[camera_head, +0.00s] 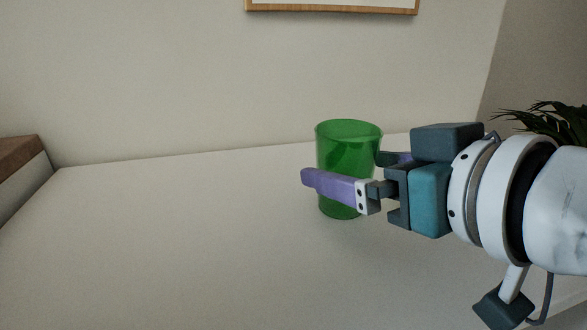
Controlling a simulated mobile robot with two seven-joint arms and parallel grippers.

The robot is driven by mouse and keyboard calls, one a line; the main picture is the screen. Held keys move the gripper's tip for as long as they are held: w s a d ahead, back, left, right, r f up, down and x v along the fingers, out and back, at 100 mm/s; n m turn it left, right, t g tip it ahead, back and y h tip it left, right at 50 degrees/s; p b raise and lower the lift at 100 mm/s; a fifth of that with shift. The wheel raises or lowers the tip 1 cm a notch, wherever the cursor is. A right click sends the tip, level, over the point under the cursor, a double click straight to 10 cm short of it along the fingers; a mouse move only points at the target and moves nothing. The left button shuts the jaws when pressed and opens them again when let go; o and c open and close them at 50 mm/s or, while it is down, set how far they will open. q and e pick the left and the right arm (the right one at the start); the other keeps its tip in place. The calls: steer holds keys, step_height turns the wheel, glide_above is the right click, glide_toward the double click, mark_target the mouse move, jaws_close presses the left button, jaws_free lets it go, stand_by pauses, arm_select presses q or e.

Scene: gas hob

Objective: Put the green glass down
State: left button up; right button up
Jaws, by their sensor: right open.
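A green see-through glass (348,138) is upright on the white surface, right of the middle of the head view. My right gripper (340,176) comes in from the right with its purple fingers around the glass. One finger passes in front of the glass; the other is mostly hidden behind it. The jaws are open, with the glass between the fingers. The base of the glass appears to rest on the surface. My left gripper is out of view.
The white surface (170,240) is clear to the left and front of the glass. A brown-topped block (18,155) stands at the left edge. A wall with a wood-framed picture (332,8) is behind. A plant (550,120) shows at the right.

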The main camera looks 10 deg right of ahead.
steer(key=shift+b+x, duration=1.05)
steer(key=shift+x, duration=2.1)
steer(key=shift+d+r, duration=0.15)
steer(key=shift+d, duration=0.05)
steer(key=shift+c, duration=0.2)
steer(key=shift+r, duration=0.1)
jaws_close()
